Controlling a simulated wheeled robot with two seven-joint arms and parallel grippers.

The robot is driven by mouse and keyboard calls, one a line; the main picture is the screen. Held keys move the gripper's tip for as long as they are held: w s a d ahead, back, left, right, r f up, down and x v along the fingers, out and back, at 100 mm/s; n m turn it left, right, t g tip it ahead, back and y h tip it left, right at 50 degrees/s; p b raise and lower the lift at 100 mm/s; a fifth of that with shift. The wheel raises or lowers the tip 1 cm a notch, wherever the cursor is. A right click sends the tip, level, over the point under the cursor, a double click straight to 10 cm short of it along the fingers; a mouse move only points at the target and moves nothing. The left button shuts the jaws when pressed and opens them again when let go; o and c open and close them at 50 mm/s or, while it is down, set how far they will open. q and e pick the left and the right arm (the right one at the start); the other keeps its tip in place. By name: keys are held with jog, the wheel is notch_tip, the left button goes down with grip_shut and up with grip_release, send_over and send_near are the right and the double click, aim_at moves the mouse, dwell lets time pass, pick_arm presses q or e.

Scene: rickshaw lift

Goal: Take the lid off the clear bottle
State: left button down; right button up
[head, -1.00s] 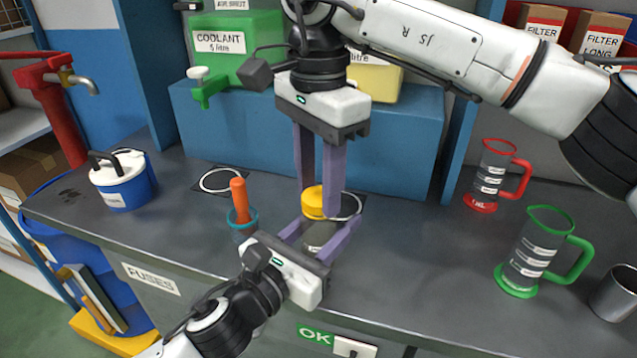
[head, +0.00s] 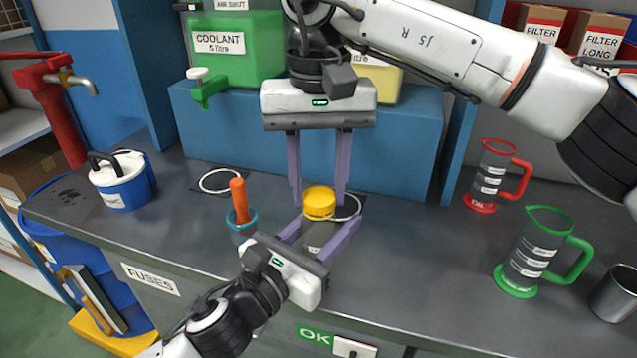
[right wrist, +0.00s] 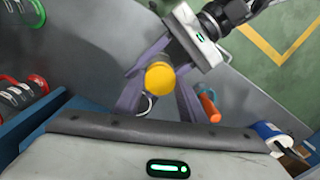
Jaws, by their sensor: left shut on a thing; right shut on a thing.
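The clear bottle (head: 317,236) stands near the middle of the bench, mostly hidden by my left gripper. Its yellow lid (head: 319,203) sits directly over it; I cannot tell whether any gap lies between them. My left gripper (head: 322,240) comes in low from the front left and is shut on the bottle's body. My right gripper (head: 318,198) points down from above with its fingers either side of the lid, shut on it. The lid also shows between the purple fingers in the right wrist view (right wrist: 160,78).
A blue cup (head: 243,226) with an orange-handled tool stands just left of the bottle. A blue-and-white canister (head: 123,182) is at the left. Red (head: 490,178) and green (head: 535,255) measuring jugs stand at the right. A blue step (head: 400,145) carrying containers lies behind.

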aim_at(319, 196)
jog(key=shift+r, duration=0.2)
jog(key=shift+r, duration=0.9)
jog(key=shift+r, duration=2)
pick_arm(q)
jog(key=c, duration=0.9)
grip_release()
jog(key=shift+c, duration=0.2)
jog(key=shift+s, duration=0.1)
